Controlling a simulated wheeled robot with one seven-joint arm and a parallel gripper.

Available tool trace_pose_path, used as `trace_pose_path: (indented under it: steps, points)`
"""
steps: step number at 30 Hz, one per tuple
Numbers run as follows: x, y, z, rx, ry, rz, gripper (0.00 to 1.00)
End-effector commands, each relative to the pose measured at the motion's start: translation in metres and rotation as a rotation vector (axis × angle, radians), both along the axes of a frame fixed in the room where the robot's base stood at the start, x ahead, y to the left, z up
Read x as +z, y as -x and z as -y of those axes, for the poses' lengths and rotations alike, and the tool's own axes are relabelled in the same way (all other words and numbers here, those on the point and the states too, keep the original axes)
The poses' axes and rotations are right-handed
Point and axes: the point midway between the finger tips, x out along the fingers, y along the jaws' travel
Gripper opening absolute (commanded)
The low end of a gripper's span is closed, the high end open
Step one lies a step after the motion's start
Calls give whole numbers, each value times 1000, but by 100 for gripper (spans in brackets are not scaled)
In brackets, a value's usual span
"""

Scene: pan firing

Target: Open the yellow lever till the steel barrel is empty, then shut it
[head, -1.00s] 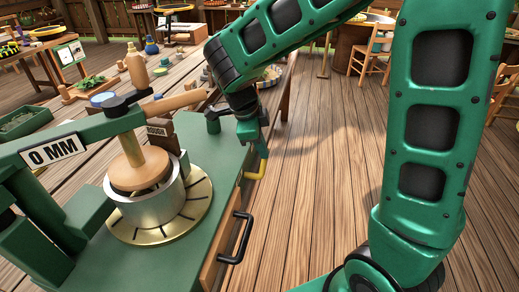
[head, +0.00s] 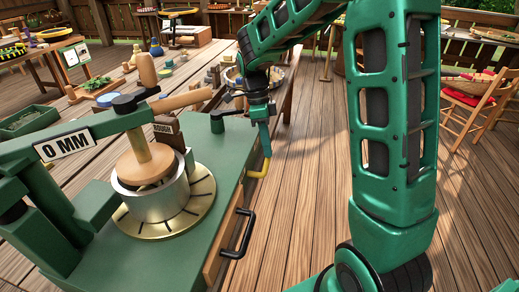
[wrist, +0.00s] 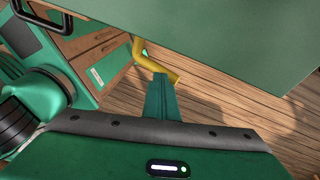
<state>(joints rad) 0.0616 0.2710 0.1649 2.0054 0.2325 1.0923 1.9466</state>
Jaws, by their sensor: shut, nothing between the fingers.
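The yellow lever (head: 260,170) is a bent rod at the right edge of the green bench. In the wrist view the lever (wrist: 155,65) shows as a bent yellow bar just beyond my fingertips. My gripper (head: 267,152) points down over the lever, and its fingers are shut with nothing between them. In the wrist view the gripper (wrist: 161,78) ends against or very near the lever's lower end; I cannot tell if they touch. The steel barrel (head: 160,203) stands on a round brass plate, with a wooden plunger (head: 148,165) in its top. Its inside is hidden.
The green bench (head: 205,235) carries a press arm labelled "0 MM" (head: 63,146) and a block marked "ROUGH" (head: 164,128). A black handle (head: 238,234) juts from its right side. The wooden floor (head: 305,220) to the right is clear. Tables and chairs stand farther back.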

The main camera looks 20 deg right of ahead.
Motion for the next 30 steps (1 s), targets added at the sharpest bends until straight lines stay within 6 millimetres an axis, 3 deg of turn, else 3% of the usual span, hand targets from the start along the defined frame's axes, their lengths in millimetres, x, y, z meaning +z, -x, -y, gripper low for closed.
trace_pose_path:
  steps: [8, 30]
  points:
    - [-13, -10, 9, -3, -116, -146, 0]
    - [-21, -14, 11, -1, -114, -143, 0]
